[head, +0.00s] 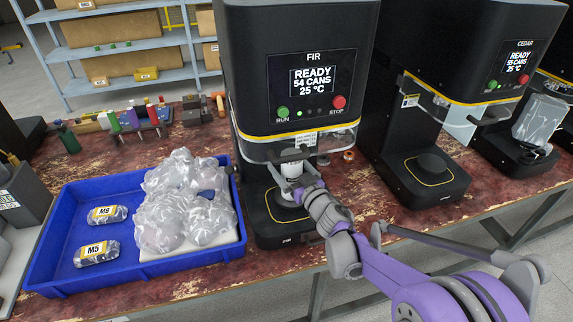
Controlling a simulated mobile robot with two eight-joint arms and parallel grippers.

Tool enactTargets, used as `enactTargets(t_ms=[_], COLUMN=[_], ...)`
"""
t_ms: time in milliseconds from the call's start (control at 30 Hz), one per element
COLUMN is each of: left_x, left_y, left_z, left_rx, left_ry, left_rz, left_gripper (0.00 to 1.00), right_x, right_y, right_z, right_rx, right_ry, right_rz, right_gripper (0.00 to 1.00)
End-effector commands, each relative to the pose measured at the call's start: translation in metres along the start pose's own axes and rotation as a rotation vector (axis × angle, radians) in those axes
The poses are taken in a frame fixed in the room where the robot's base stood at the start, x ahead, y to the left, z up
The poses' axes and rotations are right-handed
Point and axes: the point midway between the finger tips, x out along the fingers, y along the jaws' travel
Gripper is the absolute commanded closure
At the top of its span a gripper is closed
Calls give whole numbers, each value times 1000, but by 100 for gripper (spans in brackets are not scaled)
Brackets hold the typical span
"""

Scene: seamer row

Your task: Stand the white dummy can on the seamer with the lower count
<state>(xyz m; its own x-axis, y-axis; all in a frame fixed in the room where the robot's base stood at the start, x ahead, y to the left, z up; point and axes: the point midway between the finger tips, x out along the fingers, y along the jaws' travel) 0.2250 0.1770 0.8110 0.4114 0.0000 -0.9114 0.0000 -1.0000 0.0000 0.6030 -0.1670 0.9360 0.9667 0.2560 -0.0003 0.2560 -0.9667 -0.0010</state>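The white dummy can (292,169) is under the head of the FIR seamer (300,121), above its round base plate. My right gripper (290,188) reaches into this seamer from the lower right and appears closed around the can. The fingers hide the can's lower part, so I cannot tell whether it touches the plate. The FIR screen reads READY, 54 CANS, 25 °C. The CEDAR seamer (455,75) stands to the right; its screen reads READY with a count that looks like 55, in small text. Its round plate (432,163) is empty. My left gripper is not in view.
A blue tray (60,250) at left holds clear bags and two packs labelled M8 and M5. Coloured tools (130,117) lie behind it. Another machine (540,125) stands at far right. Red worn bench top shows between the seamers. Shelves with boxes stand behind.

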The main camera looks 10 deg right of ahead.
Motion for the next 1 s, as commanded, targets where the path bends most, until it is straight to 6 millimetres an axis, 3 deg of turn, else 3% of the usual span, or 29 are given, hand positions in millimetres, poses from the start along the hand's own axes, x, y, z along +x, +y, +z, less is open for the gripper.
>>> enactTargets(t_ms=[400, 600, 800, 933, 1000], left_x=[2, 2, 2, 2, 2], left_y=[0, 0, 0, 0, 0], left_z=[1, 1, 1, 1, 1], left_rx=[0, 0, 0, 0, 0], left_ry=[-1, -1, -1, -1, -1], left_rz=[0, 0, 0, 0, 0], left_gripper=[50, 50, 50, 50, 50], right_x=[-87, -106, -110, -123, -141], right_y=[0, 0, 2, 16, 27], right_z=[1, 1, -1, -11, -12], right_rx=[-1, 0, -2, -5, 0], right_ry=[-1, 0, -1, -26, -83], right_rz=[2, 1, 19, 153, 272], right_gripper=[0, 0, 0, 0, 0])
